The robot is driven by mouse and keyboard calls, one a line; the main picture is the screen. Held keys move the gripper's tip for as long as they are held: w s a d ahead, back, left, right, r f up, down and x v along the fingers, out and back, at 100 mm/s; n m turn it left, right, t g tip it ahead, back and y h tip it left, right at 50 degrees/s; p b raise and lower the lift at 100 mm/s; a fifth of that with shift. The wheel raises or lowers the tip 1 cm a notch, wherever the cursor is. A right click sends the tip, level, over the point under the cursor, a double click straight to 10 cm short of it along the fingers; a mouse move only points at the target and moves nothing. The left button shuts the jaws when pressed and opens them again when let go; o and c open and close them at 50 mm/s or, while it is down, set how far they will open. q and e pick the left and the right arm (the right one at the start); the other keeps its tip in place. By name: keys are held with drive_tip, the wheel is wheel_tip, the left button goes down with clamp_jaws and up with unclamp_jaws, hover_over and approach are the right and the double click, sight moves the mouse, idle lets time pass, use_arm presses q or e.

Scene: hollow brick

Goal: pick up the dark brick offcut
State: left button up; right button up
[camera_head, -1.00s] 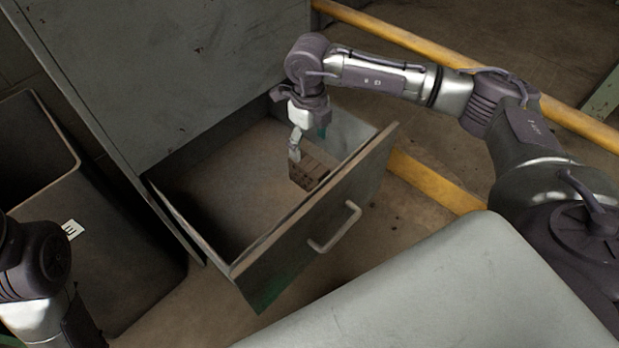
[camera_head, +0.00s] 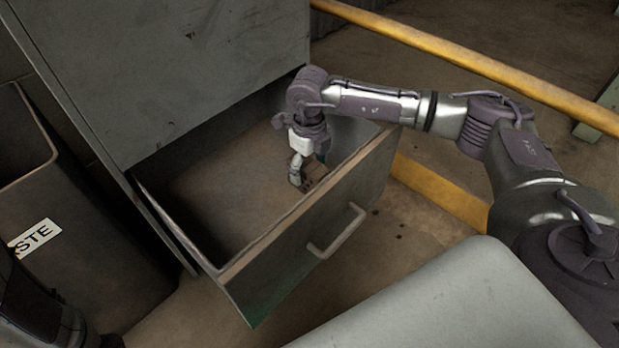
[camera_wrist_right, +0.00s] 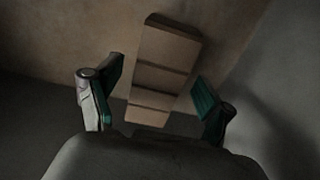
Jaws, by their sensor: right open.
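The brick offcut (camera_head: 315,174) lies in the open drawer (camera_head: 215,185), near its front wall and partly hidden by my right gripper. In the right wrist view the brick offcut (camera_wrist_right: 165,62) is brown, with dark lines across it. My right gripper (camera_head: 300,172) reaches down into the drawer at the brick. In the wrist view my right gripper (camera_wrist_right: 153,103) is open, one finger on each side of the brick's near end, with gaps showing. Whether the fingertips are low enough to flank it cannot be told. My left gripper is not in view; only part of the left arm shows at lower left.
The grey cabinet (camera_head: 165,60) rises behind the drawer. The drawer front has a handle (camera_head: 338,232). A dark bin with a white label (camera_head: 35,237) stands at left. A yellow rail (camera_head: 460,62) crosses the floor behind my right arm. The rest of the drawer floor looks clear.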

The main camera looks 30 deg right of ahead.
drive_tip(key=shift+r, duration=0.1)
clamp_jaws()
idle(0.3)
